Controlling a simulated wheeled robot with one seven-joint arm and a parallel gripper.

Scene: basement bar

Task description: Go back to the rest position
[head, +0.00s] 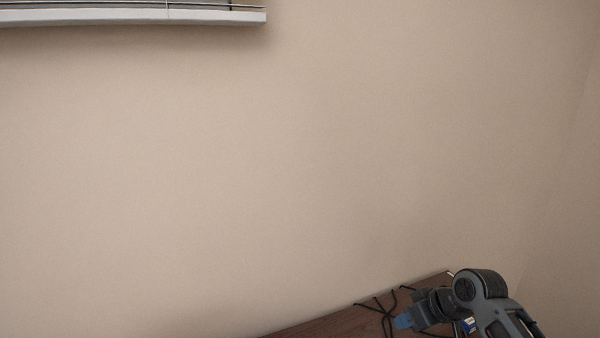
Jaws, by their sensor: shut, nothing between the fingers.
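My gripper (404,321) shows at the bottom right of the head view, at the end of my grey and black arm. Its blue fingertips are together with nothing seen between them. It is over or close to a dark brown wooden surface (325,328); I cannot tell the height above it.
Thin black rods or cables (385,309) show on the wooden surface beside my gripper. A small blue, white and yellow item (468,325) is partly hidden by my arm. A beige wall (250,170) fills most of the view, with a white ledge (130,17) at the top left.

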